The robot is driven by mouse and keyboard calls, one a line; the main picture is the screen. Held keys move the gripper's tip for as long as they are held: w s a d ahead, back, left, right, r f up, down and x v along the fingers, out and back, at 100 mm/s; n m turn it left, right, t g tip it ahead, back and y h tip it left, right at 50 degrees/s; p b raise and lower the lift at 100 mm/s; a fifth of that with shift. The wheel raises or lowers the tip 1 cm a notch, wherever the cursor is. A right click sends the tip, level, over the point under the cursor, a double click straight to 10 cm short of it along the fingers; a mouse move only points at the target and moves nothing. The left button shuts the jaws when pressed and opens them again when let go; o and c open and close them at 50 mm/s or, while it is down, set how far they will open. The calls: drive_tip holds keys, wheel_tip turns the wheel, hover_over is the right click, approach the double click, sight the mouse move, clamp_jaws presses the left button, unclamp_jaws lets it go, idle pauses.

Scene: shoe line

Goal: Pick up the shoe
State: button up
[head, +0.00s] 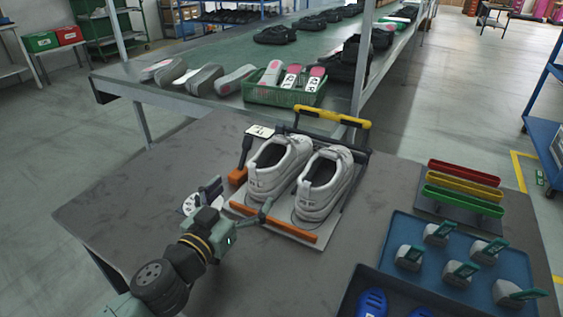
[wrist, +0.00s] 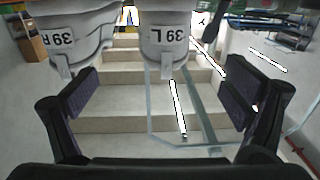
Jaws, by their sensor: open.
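Two white shoes stand side by side on a light board, the left one (head: 268,178) and the right one (head: 322,188), heels toward my gripper. My gripper (head: 240,199) is open and empty, in front of the board near the heel of the left shoe. In the wrist view, the heels marked 39 R (wrist: 72,38) and 39 L (wrist: 166,38) show at the top, beyond the two dark finger pads of my gripper (wrist: 163,98). The 39 L heel is near the middle, and the 39 R heel is toward the left finger. Nothing is between the pads.
An orange bar (head: 272,222) edges the board's front; a yellow-black handle (head: 333,116) rises behind the shoes. A blue tray (head: 397,228) with several grey tools lies right, below red, yellow and green strips (head: 463,186). A green basket (head: 257,96) stands on the rear table. The grey table's left is clear.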

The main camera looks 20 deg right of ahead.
sight(262, 168)
drive_tip(key=p+x, duration=0.3)
drive_tip(key=x, duration=0.7)
drive_tip(key=shift+w+a, duration=0.15)
drive_tip(key=c, duration=2)
